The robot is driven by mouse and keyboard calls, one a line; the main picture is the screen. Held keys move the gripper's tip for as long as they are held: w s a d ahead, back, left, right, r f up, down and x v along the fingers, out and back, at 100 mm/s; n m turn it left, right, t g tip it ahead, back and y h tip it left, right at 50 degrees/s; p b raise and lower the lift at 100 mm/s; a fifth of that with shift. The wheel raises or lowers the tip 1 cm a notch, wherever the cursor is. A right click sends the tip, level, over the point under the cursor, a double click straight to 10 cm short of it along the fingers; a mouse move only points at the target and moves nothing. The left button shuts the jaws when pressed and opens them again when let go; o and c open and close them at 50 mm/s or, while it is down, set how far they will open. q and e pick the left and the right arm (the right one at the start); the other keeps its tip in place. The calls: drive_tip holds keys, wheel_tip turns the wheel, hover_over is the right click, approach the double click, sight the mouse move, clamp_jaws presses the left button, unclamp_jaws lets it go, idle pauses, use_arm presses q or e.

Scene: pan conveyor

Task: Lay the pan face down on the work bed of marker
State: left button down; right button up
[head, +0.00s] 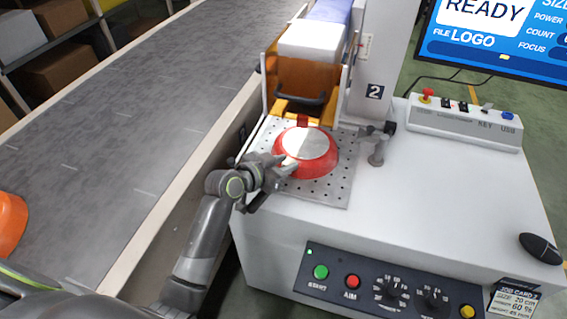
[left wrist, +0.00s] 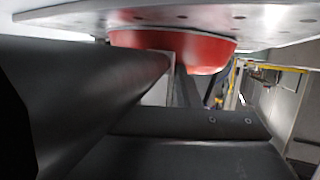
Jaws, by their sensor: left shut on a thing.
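The red pan (head: 318,167) is face down on the perforated work bed (head: 333,194) of the marker, its pale round base (head: 305,145) facing up. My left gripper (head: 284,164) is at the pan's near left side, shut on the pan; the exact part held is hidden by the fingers. In the left wrist view, which looks upside down, the red pan wall (left wrist: 175,42) meets or nearly meets the bed plate (left wrist: 255,22); I cannot tell if any gap is left. The dark fingers fill the left and bottom there. My right gripper is not in view.
The marker's column (head: 378,60) and amber guard (head: 298,75) with a black handle stand behind the bed. A small clamp-like post (head: 377,150) stands right of it. The conveyor (head: 110,120) runs along the left, with an orange item (head: 10,222) on it. Control buttons (head: 352,282) line the front.

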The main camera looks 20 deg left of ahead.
use_arm(q)
drive_tip(key=c, duration=1)
unclamp_jaws()
drive_tip(key=shift+f, duration=0.15)
drive_tip(key=shift+s+a+r+p, duration=0.25)
drive_tip(key=shift+s+r+p, duration=0.1)
drive_tip(key=shift+s+p, duration=0.1)
drive_tip(key=p+v, duration=0.6)
drive_tip(key=v, duration=1)
drive_tip(key=shift+s+r+p, duration=0.1)
drive_tip(key=shift+p, duration=0.25)
